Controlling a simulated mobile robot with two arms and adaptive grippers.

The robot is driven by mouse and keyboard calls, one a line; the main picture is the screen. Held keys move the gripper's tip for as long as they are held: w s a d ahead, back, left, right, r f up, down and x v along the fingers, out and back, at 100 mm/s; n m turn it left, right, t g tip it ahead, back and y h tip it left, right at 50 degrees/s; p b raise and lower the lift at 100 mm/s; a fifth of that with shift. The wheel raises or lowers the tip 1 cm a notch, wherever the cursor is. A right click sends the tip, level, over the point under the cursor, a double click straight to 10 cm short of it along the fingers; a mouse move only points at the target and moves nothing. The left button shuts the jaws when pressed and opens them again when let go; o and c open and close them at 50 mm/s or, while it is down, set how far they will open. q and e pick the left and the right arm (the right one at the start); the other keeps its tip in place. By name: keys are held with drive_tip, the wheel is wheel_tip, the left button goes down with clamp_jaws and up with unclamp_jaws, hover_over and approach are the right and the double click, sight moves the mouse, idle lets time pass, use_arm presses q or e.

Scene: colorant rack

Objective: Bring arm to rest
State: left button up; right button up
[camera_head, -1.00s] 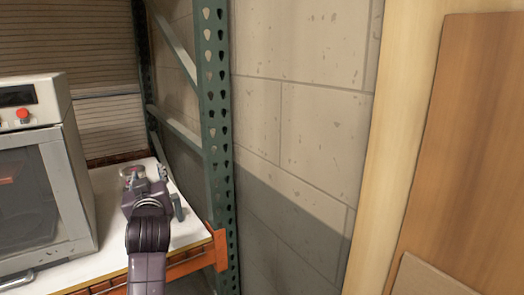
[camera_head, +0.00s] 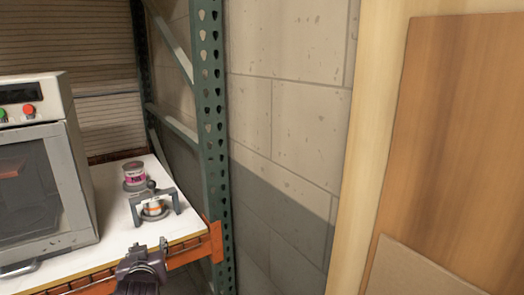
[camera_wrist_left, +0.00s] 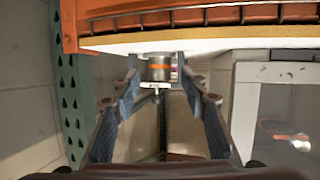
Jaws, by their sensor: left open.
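My left gripper (camera_head: 145,252) is at the bottom of the head view, in front of the shelf's front edge. In the left wrist view its two fingers (camera_wrist_left: 157,88) stand wide apart with nothing held between them. A can with a pink label (camera_head: 134,177) stands on the white shelf board (camera_head: 115,222). In front of it is a grey bracket-like holder (camera_head: 174,201) with a small orange-and-white container (camera_head: 153,208) at its middle. The container also shows beyond the fingertips in the wrist view (camera_wrist_left: 159,70). My right gripper is not in view.
A grey oven-like appliance (camera_head: 85,195) with red and green buttons stands left on the shelf. An orange beam (camera_head: 190,257) edges the shelf, and a green perforated post (camera_head: 212,150) rises right of it. Wooden panels (camera_head: 440,150) stand further right.

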use_arm(q)
drive_tip(key=s+d+f+m+g+h, duration=0.1)
drive_tip(key=s+d+f+m+g, duration=0.1)
drive_tip(key=s+f, duration=0.65)
drive_tip(key=s+d+f+m+g+h, duration=0.1)
drive_tip(key=s+d+f+g+h, duration=0.15)
drive_tip(key=s+f, duration=0.6)
drive_tip(key=s+d+f+m+g+h, duration=0.1)
drive_tip(key=s+d+f+g, duration=0.15)
drive_tip(key=s, duration=0.45)
drive_tip(key=s+d+f+m+g, duration=0.1)
drive_tip(key=s+f, duration=0.2)
drive_tip(key=s, duration=0.4)
drive_tip(key=s+d+f+m+g+h, duration=0.1)
drive_tip(key=s+f+m+g, duration=0.1)
drive_tip(key=s, duration=0.5)
wheel_tip(320, 180, down, 26)
drive_tip(key=s+r+g, duration=0.1)
drive_tip(key=s, duration=0.1)
drive_tip(key=s+a+f+g, duration=0.1)
drive_tip(key=s+a+f, duration=0.2)
drive_tip(key=s+f, duration=1.4)
drive_tip(key=shift+y, duration=0.35)
